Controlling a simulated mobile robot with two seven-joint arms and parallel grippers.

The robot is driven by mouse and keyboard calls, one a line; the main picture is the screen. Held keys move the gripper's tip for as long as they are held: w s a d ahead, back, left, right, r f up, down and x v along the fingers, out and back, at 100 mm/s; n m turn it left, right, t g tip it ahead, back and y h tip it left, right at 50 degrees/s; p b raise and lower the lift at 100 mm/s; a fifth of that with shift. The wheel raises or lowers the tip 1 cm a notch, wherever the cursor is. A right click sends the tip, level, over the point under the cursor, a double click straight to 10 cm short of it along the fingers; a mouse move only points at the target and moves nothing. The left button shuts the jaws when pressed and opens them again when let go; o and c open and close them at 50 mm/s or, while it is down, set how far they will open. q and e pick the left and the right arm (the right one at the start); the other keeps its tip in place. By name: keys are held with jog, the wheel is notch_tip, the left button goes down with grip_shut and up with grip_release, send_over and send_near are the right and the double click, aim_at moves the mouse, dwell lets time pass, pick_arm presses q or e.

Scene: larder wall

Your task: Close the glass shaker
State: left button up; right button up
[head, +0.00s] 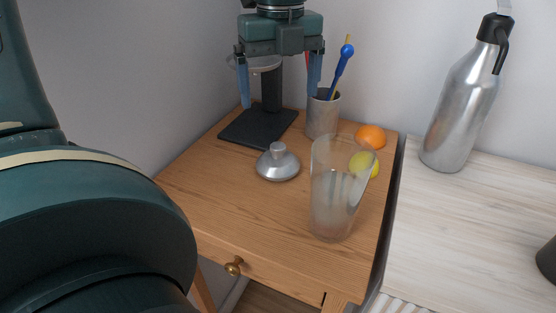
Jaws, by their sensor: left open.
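The glass shaker (330,205) is a tall clear tumbler. It stands upright and open at the top near the right front of the small wooden table. A silver domed lid with a knob (278,166) lies on the table to its left, knob up, apart from the glass. My left gripper (279,98) hangs at the top of the head view with its two blue fingers pointing down and spread wide. It is empty and appears above and behind the lid. My right gripper is out of view.
A black stand (270,105) is at the table's back left. A metal cup of utensils (323,116), an orange (371,136) and a yellow fruit (366,164) are behind the glass. A silver siphon bottle (458,115) stands on the pale counter at right. The table's left front is clear.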

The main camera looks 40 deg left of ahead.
aim_at(279, 146)
pick_arm(q)
notch_tip(279, 146, down, 8)
jog(key=shift+r+b, duration=0.1)
jog(key=shift+b, duration=0.3)
jog(key=shift+a+f, duration=0.15)
jog(key=shift+f, duration=2.5)
jog(key=c, duration=1.1)
jog(key=shift+o, duration=0.2)
jog(key=shift+r, duration=0.1)
notch_tip(279, 146, up, 18)
jog(key=p, duration=0.2)
